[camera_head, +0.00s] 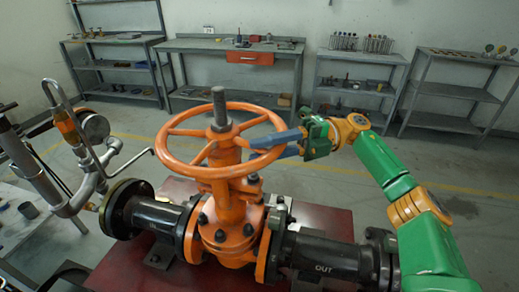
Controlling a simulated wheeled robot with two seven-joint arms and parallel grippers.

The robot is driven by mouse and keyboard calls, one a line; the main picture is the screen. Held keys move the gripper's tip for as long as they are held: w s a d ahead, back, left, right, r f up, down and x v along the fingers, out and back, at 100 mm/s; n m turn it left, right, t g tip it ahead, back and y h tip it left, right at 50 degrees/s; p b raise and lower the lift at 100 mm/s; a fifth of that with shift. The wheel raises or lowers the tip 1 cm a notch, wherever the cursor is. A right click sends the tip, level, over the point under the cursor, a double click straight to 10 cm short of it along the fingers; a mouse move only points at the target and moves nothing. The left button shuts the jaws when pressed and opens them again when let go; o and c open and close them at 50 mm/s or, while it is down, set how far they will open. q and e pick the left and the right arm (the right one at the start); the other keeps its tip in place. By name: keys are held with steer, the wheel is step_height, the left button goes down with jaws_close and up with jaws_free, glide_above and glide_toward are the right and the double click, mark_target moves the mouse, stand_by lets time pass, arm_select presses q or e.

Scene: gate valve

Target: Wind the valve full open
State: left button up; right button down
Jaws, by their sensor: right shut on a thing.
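The orange gate valve (237,238) stands upright on a dark red table (330,222), joined between black flanged pipes. Its orange handwheel (165,142) lies flat on top, with a grey threaded stem (219,108) standing well up through the hub. My right arm, green and orange, reaches in from the right. My right gripper (278,147) is shut on the wheel's right rim, with its blue-grey fingers on the rim. The exact contact is partly hidden by the fingers. My left gripper is not in view.
A pipe assembly with a round gauge (96,128) and a bent rod stands close at the left. The right black pipe (325,262) is marked OUT. Metal shelves and a workbench (235,45) line the back wall, with clear floor before them.

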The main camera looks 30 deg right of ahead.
steer(key=shift+w+d+r, duration=0.1)
steer(key=shift+r, duration=0.25)
steer(key=c, duration=0.7)
jaws_free()
steer(key=shift+f, duration=0.1)
steer(key=shift+c, duration=0.2)
steer(key=shift+w+f, duration=0.1)
